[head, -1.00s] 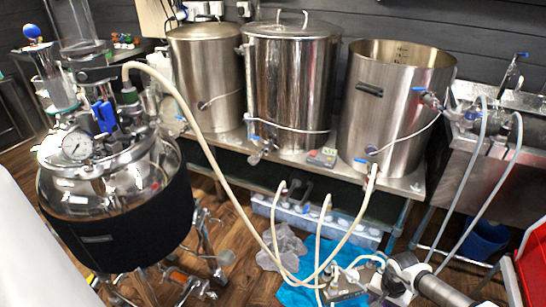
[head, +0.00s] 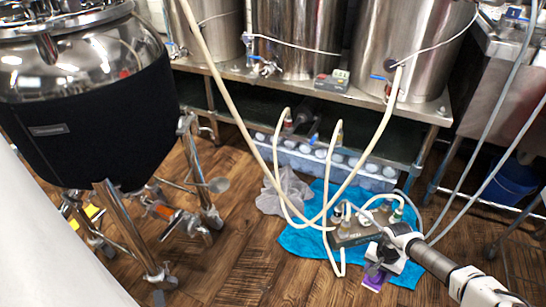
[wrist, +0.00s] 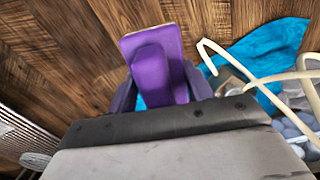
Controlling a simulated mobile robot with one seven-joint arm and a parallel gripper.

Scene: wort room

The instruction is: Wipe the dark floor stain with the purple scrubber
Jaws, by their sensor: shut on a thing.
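The purple scrubber (head: 375,278) shows low in the head view, below my gripper (head: 384,262), over the front edge of the blue cloth. In the wrist view the scrubber (wrist: 150,45) has a flat purple head and a thicker purple grip. My gripper's dark fingers (wrist: 162,88) stand on either side of that grip and are shut on it. Brown plank floor (wrist: 60,40) shows beyond the scrubber. I cannot tell whether the scrubber touches the floor or cloth. I cannot make out a distinct dark stain against the dark wood grain.
A blue cloth (head: 300,243) lies under a grey pump (head: 352,232) with cream hoses, close by my gripper. A crumpled grey cloth (head: 284,190) is to its left. A kettle bench (head: 420,108) stands behind. A steel vessel on legs (head: 85,100) stands left. Bare floor (head: 235,265) lies front left.

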